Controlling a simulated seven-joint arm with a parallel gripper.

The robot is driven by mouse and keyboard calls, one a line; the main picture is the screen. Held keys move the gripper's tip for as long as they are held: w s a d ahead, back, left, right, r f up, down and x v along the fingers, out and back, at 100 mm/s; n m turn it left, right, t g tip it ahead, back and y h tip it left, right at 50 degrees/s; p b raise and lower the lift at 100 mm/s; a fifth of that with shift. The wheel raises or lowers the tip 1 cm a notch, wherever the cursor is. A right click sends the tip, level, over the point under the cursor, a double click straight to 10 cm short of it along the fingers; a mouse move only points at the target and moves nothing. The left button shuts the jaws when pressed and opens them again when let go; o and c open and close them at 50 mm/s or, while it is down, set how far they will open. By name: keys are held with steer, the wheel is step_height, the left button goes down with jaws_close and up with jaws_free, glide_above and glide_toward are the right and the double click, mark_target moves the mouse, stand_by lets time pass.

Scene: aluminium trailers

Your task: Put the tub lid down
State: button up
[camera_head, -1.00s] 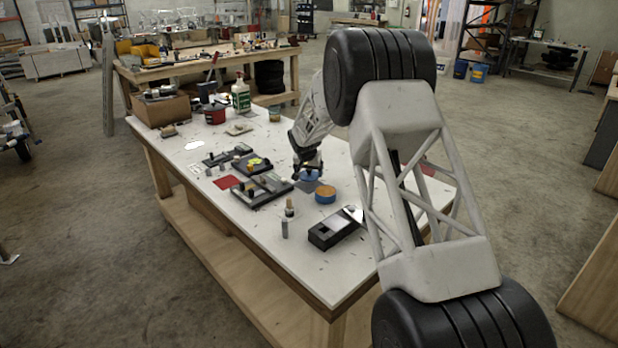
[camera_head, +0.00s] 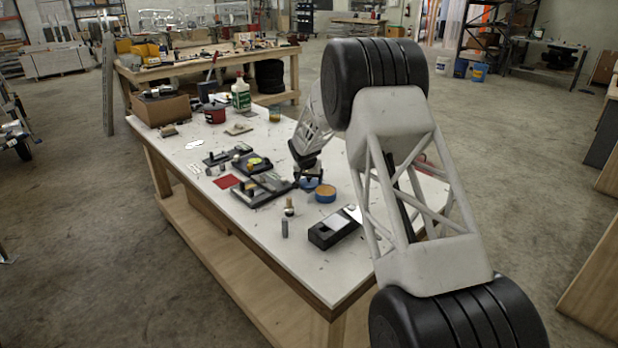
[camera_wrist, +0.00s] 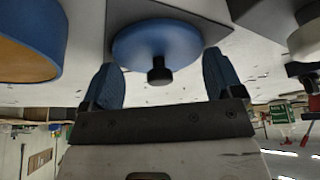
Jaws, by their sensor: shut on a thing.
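The tub lid is a blue disc with a black knob; it shows in the wrist view (camera_wrist: 150,40) and small in the head view (camera_head: 311,184). My gripper (camera_wrist: 162,70) is shut on the lid, its two blue fingertips at opposite sides of the rim. In the head view my gripper (camera_head: 308,179) is low over the table. The lid is over a dark grey square mat (camera_wrist: 220,12); I cannot tell whether it touches it. The blue tub (camera_head: 325,196) with an orange-tan top stands beside the lid, and shows at the wrist view's left (camera_wrist: 62,45).
The white table (camera_head: 290,255) bears a black box-like device (camera_head: 325,235), a small bottle (camera_head: 289,208), a grey cylinder (camera_head: 284,228) and black trays (camera_head: 245,196) left of my gripper. A red pot (camera_head: 214,114) and green-white bottle (camera_head: 241,95) stand farther back. The near table corner is clear.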

steer(key=o, duration=0.8)
steer(key=shift+c, duration=0.2)
steer(key=shift+r, duration=0.5)
steer(key=v, duration=1.1)
steer(key=shift+r, duration=0.4)
steer(key=shift+s, duration=0.15)
